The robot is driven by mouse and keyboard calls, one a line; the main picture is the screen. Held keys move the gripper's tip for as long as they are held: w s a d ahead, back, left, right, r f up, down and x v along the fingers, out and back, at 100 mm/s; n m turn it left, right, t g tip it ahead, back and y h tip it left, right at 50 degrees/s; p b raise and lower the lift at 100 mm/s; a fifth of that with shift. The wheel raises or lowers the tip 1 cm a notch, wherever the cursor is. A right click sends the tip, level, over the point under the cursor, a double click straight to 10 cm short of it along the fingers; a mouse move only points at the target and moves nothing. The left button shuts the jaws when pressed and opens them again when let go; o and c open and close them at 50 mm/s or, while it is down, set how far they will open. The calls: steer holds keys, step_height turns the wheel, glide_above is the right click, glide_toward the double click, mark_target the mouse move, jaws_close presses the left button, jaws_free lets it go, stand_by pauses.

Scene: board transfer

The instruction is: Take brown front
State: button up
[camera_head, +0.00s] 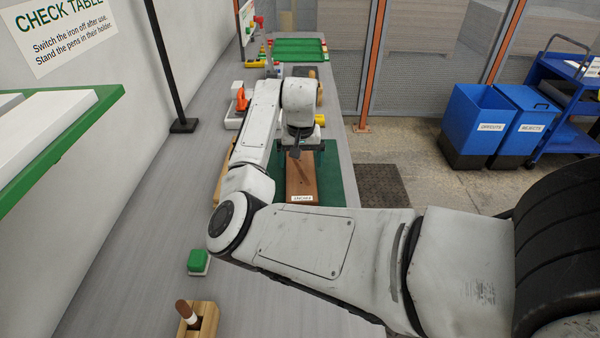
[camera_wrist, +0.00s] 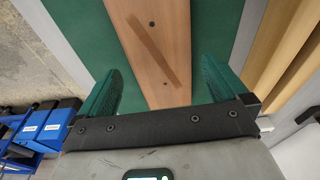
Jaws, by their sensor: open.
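A brown board (camera_head: 303,180) lies on a green mat (camera_head: 337,175), partly hidden behind my arm. In the head view my gripper (camera_head: 299,150) is over the board's far part. A small white label (camera_head: 302,198) is at its near end.
A brown-topped pen (camera_head: 184,309) stands in a wooden holder (camera_head: 206,322) at the near left. A green button block (camera_head: 198,261) is on the table. Wooden strips (camera_wrist: 287,45) lie beside the mat. A green tray (camera_head: 300,48) and several small items are farther back.

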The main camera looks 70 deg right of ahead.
mark_target(301, 171)
steer(key=shift+w+d+f+p, duration=0.1)
steer(key=shift+d+f+p, duration=0.1)
steer(key=shift+f, duration=0.85)
steer(key=shift+w+d+f+p, duration=0.1)
steer(key=shift+d+f+p, duration=0.05)
steer(key=shift+f, duration=0.9)
steer(key=shift+s, duration=0.1)
steer(key=c, duration=0.9)
